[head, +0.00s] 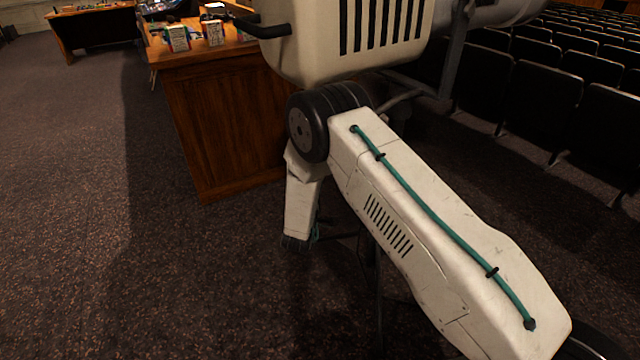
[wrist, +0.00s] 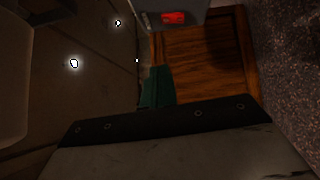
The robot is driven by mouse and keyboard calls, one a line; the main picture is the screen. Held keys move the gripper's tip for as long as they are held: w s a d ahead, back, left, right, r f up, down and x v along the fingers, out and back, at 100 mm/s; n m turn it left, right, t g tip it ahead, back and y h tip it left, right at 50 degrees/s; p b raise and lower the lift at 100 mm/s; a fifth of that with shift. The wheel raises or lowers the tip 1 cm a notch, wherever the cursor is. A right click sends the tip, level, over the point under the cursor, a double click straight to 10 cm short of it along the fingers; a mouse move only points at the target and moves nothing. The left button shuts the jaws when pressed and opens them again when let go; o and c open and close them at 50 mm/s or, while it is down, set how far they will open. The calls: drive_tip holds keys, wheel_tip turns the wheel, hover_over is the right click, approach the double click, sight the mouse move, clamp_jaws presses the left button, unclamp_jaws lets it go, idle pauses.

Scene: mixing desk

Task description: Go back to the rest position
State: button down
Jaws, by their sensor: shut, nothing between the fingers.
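My gripper (wrist: 157,87) shows in the wrist view as a dark teal piece beyond a black strip with bolts. It is shut, with nothing seen held in it. In the head view my white arm crosses from the lower right to a black joint near the middle. A short section hangs down from there over the dark carpet, in front of the desk. The gripper's fingertips cannot be made out clearly in the head view.
A wooden desk (head: 222,130) stands just behind and left of my arm, with small boxes (head: 177,38) on top. Its wood also shows in the wrist view (wrist: 205,60). Rows of dark seats (head: 545,95) stand at the right. Open carpet (head: 70,200) lies at the left.

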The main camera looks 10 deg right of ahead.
idle(0.4)
drive_tip(key=s+a+f+m+g+y, duration=0.3)
drive_tip(key=a+f+g+y, duration=0.15)
drive_tip(key=f, duration=0.45)
drive_tip(key=s+a+r+m+g+y, duration=0.1)
drive_tip(key=s+r+m+g+y, duration=0.1)
drive_tip(key=s+g+y, duration=0.15)
drive_tip(key=s+d+r+m+g+y, duration=0.15)
drive_tip(key=s+r+m+g, duration=0.35)
drive_tip(key=s+r, duration=0.9)
drive_tip(key=s+d+r+m, duration=0.1)
drive_tip(key=s+d+r, duration=0.4)
drive_tip(key=s+r, duration=0.4)
drive_tip(key=s+d+r+m+g+h, duration=0.1)
drive_tip(key=s+d+r, duration=0.4)
drive_tip(key=s+r, duration=0.4)
drive_tip(key=s+d+r+m+g, duration=0.1)
drive_tip(key=s+d+r, duration=0.4)
drive_tip(key=s+r, duration=0.4)
drive_tip(key=s, duration=0.3)
drive_tip(key=shift+d+r+m, duration=0.3)
drive_tip(key=shift+d+r, duration=0.05)
drive_tip(key=shift+d, duration=0.05)
